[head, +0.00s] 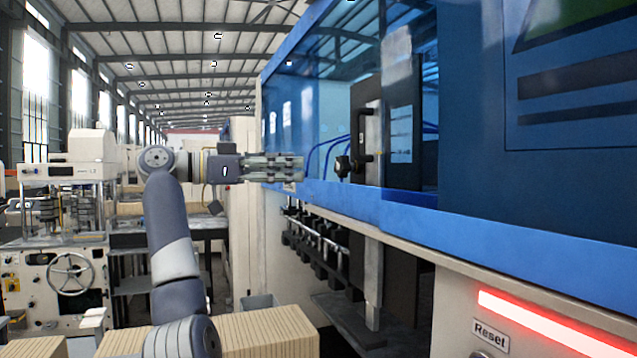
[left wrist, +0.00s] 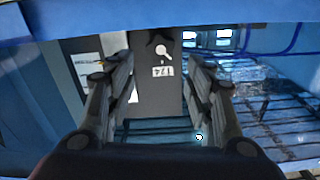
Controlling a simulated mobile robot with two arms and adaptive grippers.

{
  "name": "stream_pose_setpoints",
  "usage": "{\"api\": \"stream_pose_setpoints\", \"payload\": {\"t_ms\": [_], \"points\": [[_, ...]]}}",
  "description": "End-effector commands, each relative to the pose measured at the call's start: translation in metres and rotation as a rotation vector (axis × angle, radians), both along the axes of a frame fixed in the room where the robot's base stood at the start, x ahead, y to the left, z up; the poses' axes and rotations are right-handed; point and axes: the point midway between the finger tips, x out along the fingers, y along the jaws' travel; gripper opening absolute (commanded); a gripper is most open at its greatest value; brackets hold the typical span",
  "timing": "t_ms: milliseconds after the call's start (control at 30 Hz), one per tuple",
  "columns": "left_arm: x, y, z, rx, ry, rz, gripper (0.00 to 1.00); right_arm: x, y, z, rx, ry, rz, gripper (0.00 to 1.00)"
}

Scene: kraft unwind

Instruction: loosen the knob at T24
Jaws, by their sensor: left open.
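My left gripper (head: 301,168) is open and empty in the head view, just above the blue rail at the machine's opening. A dark knob (head: 342,165) sits to the right of its fingertips, with a visible gap between. In the left wrist view, the open fingers (left wrist: 161,65) frame a dark grey plate (left wrist: 145,98). On that plate are a small pale round shape with a short stem (left wrist: 163,50) and a white label (left wrist: 163,71) that seems to read T24. I cannot tell whether that pale shape is the knob or a printed mark. My right gripper is not in view.
A blue machine rail (head: 400,213) runs along under the opening. A black bar handle (head: 363,135) and dark upright panel stand behind the knob. Thin blue hoses (head: 322,150) hang inside.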

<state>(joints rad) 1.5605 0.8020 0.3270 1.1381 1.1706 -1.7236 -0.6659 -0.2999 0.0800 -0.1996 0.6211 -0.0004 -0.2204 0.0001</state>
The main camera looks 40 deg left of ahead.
Motion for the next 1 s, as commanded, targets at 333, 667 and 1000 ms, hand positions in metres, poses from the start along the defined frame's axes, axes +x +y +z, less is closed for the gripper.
{"api": "stream_pose_setpoints", "payload": {"t_ms": [333, 667, 1000], "points": [[0.035, -0.020, 0.003, 0.045, -0.020, -0.004, 0.48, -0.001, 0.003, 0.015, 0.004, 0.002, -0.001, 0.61], [0.084, -0.045, 0.003, 0.042, -0.022, -0.001, 0.48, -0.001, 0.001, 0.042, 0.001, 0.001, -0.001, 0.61], [0.096, -0.050, -0.001, 0.042, -0.022, 0.002, 0.48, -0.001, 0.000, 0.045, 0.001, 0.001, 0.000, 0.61]]}}
